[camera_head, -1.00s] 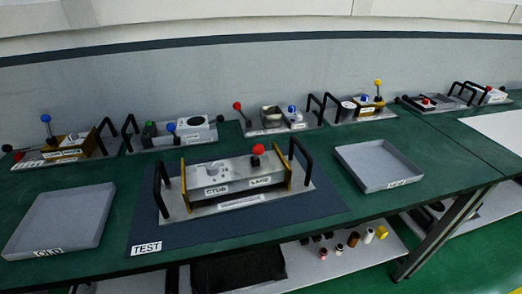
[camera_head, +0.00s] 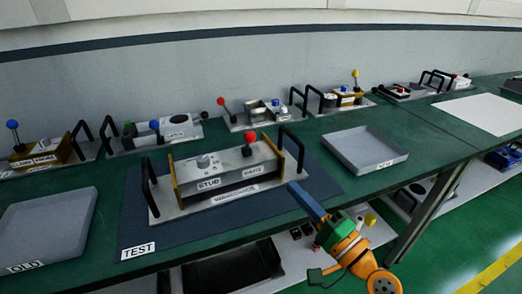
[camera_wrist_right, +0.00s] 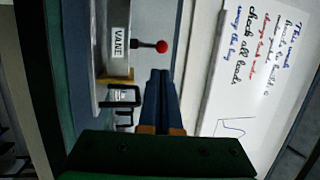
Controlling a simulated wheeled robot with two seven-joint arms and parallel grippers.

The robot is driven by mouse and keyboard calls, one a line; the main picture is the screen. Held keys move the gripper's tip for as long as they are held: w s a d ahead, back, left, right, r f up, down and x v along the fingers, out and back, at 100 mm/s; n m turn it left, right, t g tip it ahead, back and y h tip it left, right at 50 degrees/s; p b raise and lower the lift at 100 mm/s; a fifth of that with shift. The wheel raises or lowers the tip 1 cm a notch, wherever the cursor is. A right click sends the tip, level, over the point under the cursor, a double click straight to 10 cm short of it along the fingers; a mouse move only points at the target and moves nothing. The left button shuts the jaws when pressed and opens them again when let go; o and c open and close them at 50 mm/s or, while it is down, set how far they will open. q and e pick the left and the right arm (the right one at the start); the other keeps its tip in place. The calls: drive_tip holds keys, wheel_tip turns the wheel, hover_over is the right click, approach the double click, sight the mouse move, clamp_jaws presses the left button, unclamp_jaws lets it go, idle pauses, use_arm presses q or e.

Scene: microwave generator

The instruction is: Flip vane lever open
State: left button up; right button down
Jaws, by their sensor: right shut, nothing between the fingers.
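The device on the dark blue TEST mat has a metal box (camera_head: 222,178) with labels reading STUB and, less clearly, VANE. Its vane lever has a red ball knob (camera_head: 250,139) and stands up near the box's right end. In the right wrist view the lever's red ball (camera_wrist_right: 162,46) sits on a dark rod beside the VANE label (camera_wrist_right: 119,42). My right gripper (camera_head: 293,186) is shut and empty, in front and to the right of the device, apart from the lever. Its blue fingers (camera_wrist_right: 160,75) lie together in the wrist view. My left gripper is not in view.
Black handles (camera_head: 149,187) stand at both ends of the device. A grey OLD tray (camera_head: 45,232) is at left, another grey tray (camera_head: 363,149) at right. Several other lever devices line the wall. A lower shelf holds small parts.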

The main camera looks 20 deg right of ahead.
drive_tip(key=shift+d+r, duration=0.1)
drive_tip(key=shift+r, duration=0.1)
drive_tip(key=p, duration=0.3)
approach(254, 141)
drive_tip(key=p+x, duration=0.1)
drive_tip(key=x, duration=0.6)
drive_tip(key=shift+p, duration=0.3)
drive_tip(key=shift+s, duration=0.1)
